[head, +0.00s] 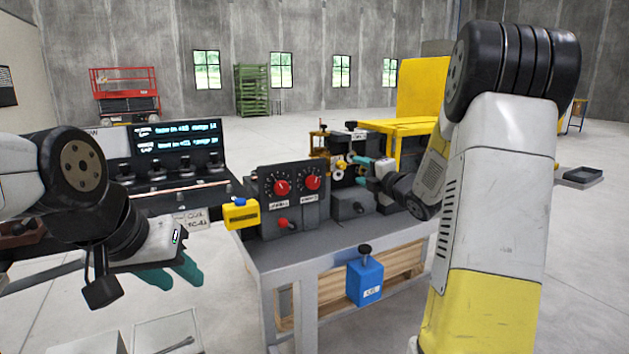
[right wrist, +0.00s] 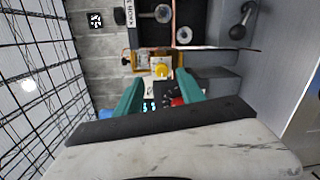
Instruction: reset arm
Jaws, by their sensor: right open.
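My left gripper (head: 178,277) is at the lower left of the head view, its teal fingers pointing down and right over the floor area in front of the bench. I see nothing held in it, but the finger gap is unclear. My right gripper (head: 361,162) reaches in by the machine on the bench, partly hidden by my own arm. In the right wrist view its two teal fingers (right wrist: 158,88) stand apart with nothing gripped. A yellow round part (right wrist: 162,71) shows beyond and between them.
A copper-coloured rod (head: 180,188) lies along the left console. A grey control box (head: 292,197) with red knobs stands on the bench (head: 300,256). Yellow machinery (head: 422,90) stands behind.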

